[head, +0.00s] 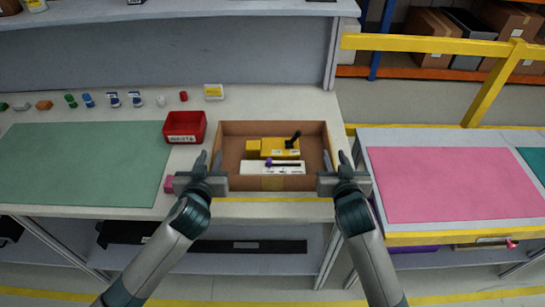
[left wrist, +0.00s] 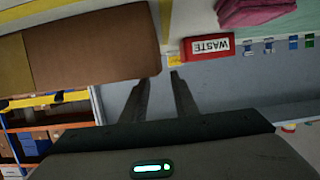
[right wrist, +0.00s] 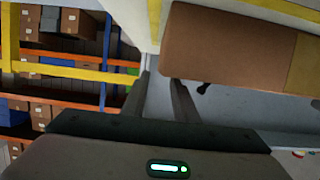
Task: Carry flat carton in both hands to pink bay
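The flat carton (head: 272,128) is an open brown box at the front edge of the left bench. It holds yellow boxes, a black-handled item and a white item with a purple part. My left gripper (head: 209,163) is at its left wall and my right gripper (head: 336,161) at its right wall. The inner fingertips are partly hidden. The pink bay (head: 455,183) is a bare pink mat on the right table.
A green mat (head: 85,163) lies further left. A gap separates the bench from the right table. A yellow rail (head: 430,45) runs behind that table.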

